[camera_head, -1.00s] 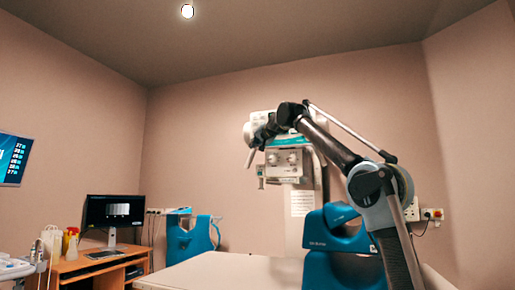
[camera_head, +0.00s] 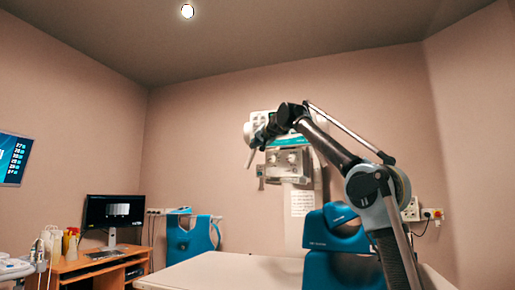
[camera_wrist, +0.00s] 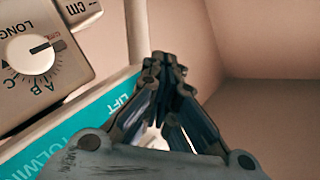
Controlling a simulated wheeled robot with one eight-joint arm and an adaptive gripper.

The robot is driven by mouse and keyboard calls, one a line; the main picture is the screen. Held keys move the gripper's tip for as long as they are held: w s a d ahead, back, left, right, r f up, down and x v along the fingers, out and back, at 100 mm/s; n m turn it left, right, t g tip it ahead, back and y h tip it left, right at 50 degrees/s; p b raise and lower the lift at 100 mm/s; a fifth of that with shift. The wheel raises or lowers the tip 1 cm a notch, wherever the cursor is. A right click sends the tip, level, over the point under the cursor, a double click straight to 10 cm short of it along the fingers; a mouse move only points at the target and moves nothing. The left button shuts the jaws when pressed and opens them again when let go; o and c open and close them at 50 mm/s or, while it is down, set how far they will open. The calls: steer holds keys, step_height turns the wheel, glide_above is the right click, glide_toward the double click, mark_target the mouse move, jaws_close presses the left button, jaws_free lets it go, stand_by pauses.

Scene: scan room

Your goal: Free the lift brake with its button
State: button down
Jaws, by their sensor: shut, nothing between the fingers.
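The lift machine's head (camera_head: 288,140) stands against the back wall, with a teal band and a control box with knobs. In the wrist view, its teal strip (camera_wrist: 75,130) carries the word LIFT beside my fingers. My gripper (camera_wrist: 165,62) is shut and empty, its fingertips together just right of the strip's end. In the head view, my gripper (camera_head: 262,136) is small and dark in front of the head's left part. I cannot tell whether the fingertips touch anything. No lift button can be made out; my fingers may hide it.
A white dial (camera_wrist: 30,52) sits on a panel at the upper left of the wrist view. A pale table (camera_head: 215,272) lies below the head, with a blue unit (camera_head: 330,262) at its right. A desk with a monitor (camera_head: 114,211) stands at left.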

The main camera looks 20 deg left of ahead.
steer(key=shift+s, duration=0.75)
steer(key=shift+s+a, duration=0.2)
steer(key=shift+s, duration=2.25)
steer(key=shift+d, duration=0.1)
